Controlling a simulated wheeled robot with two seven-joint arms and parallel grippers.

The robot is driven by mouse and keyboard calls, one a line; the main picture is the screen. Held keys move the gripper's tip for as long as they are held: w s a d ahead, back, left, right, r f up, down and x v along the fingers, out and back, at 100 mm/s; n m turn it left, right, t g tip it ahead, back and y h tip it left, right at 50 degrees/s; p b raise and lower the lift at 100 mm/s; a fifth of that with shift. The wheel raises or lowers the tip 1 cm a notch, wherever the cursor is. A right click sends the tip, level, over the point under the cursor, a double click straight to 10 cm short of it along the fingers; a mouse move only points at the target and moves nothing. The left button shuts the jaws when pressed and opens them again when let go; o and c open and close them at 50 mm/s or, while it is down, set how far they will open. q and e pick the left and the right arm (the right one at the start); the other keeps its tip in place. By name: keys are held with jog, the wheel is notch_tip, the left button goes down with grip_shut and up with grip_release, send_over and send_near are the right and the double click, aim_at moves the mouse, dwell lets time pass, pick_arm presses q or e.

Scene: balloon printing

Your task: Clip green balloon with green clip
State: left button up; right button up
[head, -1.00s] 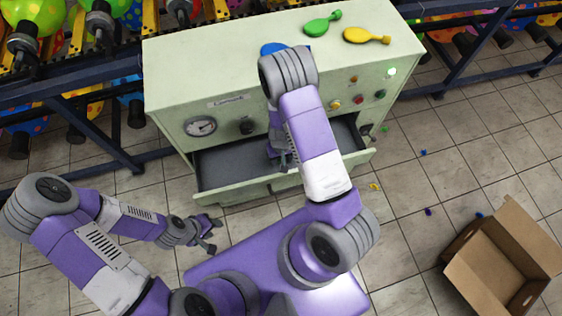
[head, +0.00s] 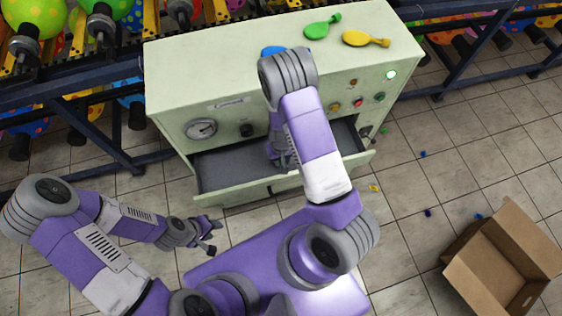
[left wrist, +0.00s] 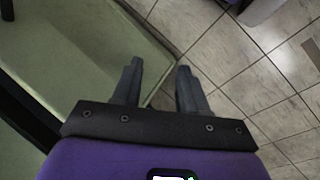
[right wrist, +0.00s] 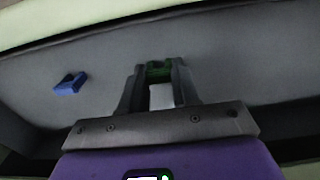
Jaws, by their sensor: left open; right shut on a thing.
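A flat green balloon (head: 321,27) lies on top of the pale green cabinet. My right gripper (right wrist: 159,76) is inside the open drawer and shut on a green clip (right wrist: 158,70), seen between its fingertips in the right wrist view. In the head view my right arm hides the clip and most of that gripper. My left gripper (head: 210,236) is open and empty, low in front of the cabinet and apart from it. Its two fingers (left wrist: 158,85) show in the left wrist view with nothing between them.
The open drawer (head: 232,172) also holds a blue clip (right wrist: 70,84). A yellow balloon (head: 366,38) and a partly hidden blue one (head: 271,49) lie on the cabinet (head: 200,60). A cardboard box (head: 478,268) stands on the floor at right. Small coloured clips lie on the tiles.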

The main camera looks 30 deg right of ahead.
jog(key=shift+r+p, duration=3.85)
jog(key=shift+r, duration=0.85)
